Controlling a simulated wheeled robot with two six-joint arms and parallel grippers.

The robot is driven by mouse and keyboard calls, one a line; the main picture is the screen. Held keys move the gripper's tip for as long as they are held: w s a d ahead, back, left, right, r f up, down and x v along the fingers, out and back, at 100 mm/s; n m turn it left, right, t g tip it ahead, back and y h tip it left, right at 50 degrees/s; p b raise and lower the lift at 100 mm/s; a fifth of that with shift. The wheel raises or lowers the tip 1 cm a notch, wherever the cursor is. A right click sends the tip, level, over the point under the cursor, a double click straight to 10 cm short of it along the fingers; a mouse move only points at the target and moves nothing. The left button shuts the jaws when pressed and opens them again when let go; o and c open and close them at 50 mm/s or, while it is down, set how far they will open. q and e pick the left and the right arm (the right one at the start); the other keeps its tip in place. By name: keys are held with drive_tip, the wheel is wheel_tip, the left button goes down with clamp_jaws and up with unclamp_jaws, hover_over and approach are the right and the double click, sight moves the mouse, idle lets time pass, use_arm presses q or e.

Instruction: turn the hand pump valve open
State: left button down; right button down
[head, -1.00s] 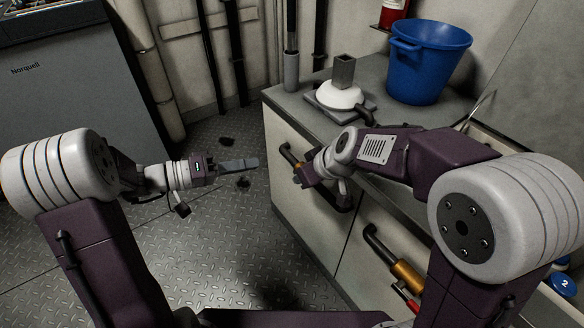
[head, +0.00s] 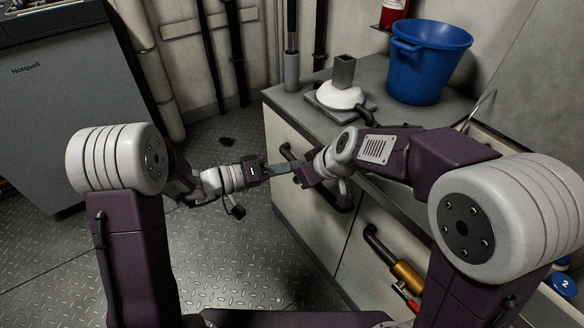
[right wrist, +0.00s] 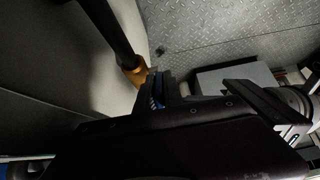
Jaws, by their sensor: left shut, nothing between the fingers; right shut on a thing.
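My right gripper (head: 309,176) is at the cabinet front, at a dark curved handle (head: 341,200). It is shut; the arm hides most of its grip. In the right wrist view, a dark bar with a brass end (right wrist: 134,74) lies right by the jaws (right wrist: 155,92). My left gripper (head: 283,169) is shut and empty, its grey fingertips close to the right gripper; I cannot tell if they touch. Lower right on the front is another dark handle with a brass sleeve (head: 408,277) and a red lever (head: 409,297). I cannot tell for sure which part is the valve.
The grey counter (head: 300,103) carries a white dome with a square grey top (head: 342,94) and a blue bucket (head: 427,65). A dark grey appliance (head: 60,120) stands at the left. Metal floor (head: 240,280) is open between my arms and the cabinet.

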use_arm(q)
drive_tip(key=shift+s+d+f, duration=0.1)
drive_tip(key=shift+s+f, duration=0.05)
